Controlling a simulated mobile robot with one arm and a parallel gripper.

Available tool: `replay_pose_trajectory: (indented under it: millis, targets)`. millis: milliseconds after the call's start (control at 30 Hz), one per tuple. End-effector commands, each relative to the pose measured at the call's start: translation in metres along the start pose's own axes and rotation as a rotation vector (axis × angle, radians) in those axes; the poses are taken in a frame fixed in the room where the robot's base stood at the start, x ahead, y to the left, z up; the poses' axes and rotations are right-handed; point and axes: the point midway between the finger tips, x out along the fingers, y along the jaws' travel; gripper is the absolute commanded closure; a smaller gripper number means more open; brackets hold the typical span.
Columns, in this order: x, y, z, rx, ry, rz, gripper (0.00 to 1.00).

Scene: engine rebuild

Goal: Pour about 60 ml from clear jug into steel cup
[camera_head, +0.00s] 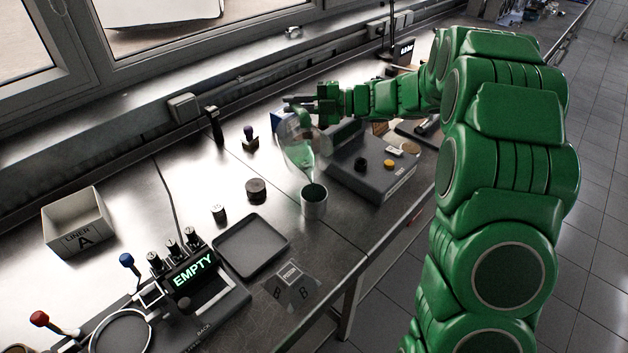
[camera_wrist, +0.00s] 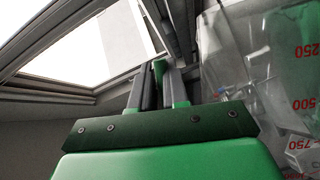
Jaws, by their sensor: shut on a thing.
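The clear jug (camera_head: 299,152) hangs in my gripper (camera_head: 291,104), tilted with its mouth down over the steel cup. In the wrist view the jug (camera_wrist: 285,75) shows at the right, with red volume marks on its wall. My gripper (camera_wrist: 162,85) is shut; the hold on the jug is partly hidden. The steel cup (camera_head: 314,205) stands upright on the bench, just below the jug's lower end. The cup's inside looks dark green. I cannot clearly tell whether liquid is flowing or how much is in the cup.
A dark grey box device (camera_head: 372,170) stands right of the cup. A shallow dark tray (camera_head: 251,246) lies at front left. A fixture with an "EMPTY" display (camera_head: 194,270) and a bin marked "LINER A" (camera_head: 76,222) are further left. A dark round piece (camera_head: 256,190) lies left of the cup.

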Motion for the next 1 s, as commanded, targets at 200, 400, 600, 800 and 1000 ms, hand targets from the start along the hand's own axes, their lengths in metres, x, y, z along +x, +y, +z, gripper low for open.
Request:
replay_pose_trajectory:
  millis: [200, 400, 600, 800, 1000]
  targets:
    - [-0.0009, 0.0008, -0.0017, -0.008, 0.000, 0.004, 1.00]
    - [-0.0015, 0.0012, -0.0033, -0.013, 0.000, 0.006, 1.00]
    - [-0.0021, 0.0017, -0.0047, -0.019, 0.000, 0.009, 1.00]
    - [-0.0028, 0.0021, -0.0064, -0.027, 0.000, 0.012, 1.00]
    - [-0.0031, 0.0026, -0.0075, -0.033, 0.001, 0.015, 1.00]
